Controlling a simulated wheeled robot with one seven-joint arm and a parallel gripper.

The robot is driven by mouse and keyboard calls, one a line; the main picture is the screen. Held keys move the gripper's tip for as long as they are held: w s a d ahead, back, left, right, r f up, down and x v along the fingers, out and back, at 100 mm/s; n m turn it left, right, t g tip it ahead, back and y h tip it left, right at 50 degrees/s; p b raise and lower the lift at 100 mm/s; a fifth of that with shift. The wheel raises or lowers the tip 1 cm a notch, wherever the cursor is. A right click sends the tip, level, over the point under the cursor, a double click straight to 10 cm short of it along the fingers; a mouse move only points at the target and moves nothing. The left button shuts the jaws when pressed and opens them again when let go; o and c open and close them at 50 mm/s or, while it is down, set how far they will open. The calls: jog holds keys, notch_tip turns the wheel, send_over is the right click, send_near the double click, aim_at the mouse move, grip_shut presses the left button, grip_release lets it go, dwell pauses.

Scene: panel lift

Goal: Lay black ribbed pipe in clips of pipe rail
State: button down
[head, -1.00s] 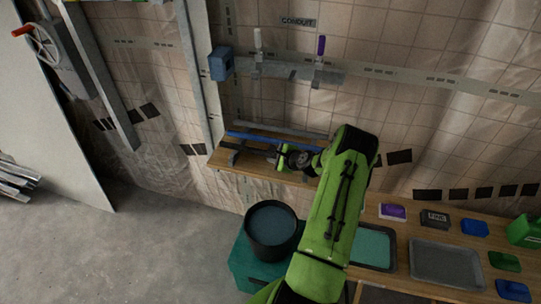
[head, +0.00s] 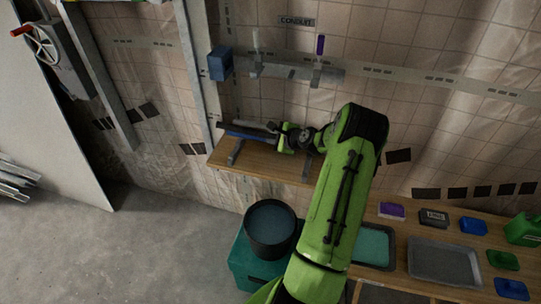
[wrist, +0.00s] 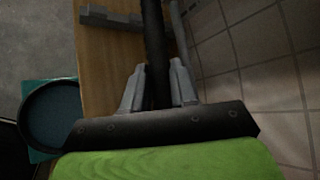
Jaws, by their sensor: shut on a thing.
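My gripper (head: 280,136) is shut on the black ribbed pipe (head: 238,126). In the wrist view the dark pipe (wrist: 154,40) runs between my fingers (wrist: 158,88) and out past the top edge. In the head view it extends left from my gripper, over the wooden shelf. The grey pipe rail (head: 292,72) is on the wall above, with a pale upright clip part (head: 256,44) and a purple one (head: 320,45). My gripper and the pipe are below the rail and apart from it. The pipe's right end is hidden by my arm.
A blue pipe (head: 245,136) lies by grey supports (head: 235,152) on the wooden shelf (head: 270,170). A blue box (head: 220,63) is left of the rail. A black bucket (head: 271,228) stands below. Trays and blocks fill the right bench.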

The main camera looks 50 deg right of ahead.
notch_tip(320, 180, down, 9)
jog(key=shift+r, duration=0.1)
jog(key=c, duration=0.9)
grip_release()
